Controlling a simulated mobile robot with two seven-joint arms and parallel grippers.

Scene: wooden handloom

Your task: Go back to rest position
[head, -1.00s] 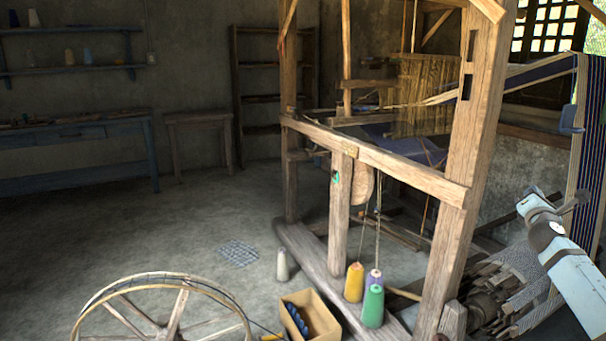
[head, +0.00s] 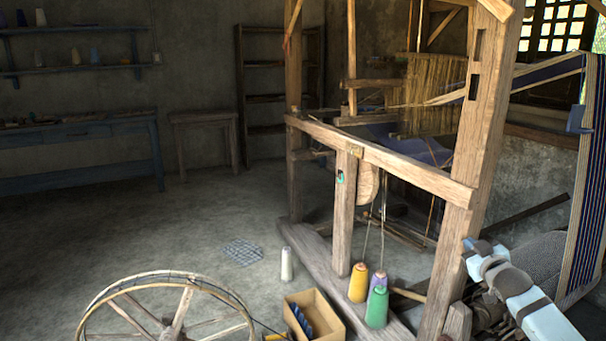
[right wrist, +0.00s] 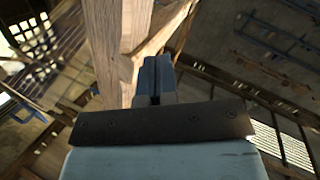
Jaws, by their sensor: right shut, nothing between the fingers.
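My right gripper (head: 474,246) is at the lower right of the head view, at the end of my pale blue arm, close to the right front post of the loom. In the right wrist view its fingers (right wrist: 153,80) are together, with nothing between them. A wooden post (right wrist: 118,45) of the loom rises just beyond the fingers there; I cannot tell whether they touch it. The wooden handloom (head: 385,160) fills the middle and right of the head view. My left gripper is not in view.
Yellow (head: 358,284) and green (head: 377,306) thread cones stand by the loom's foot. A cardboard box (head: 325,318) and a spinning wheel (head: 175,315) are at the front. A blue table (head: 85,175) stands at the left wall.

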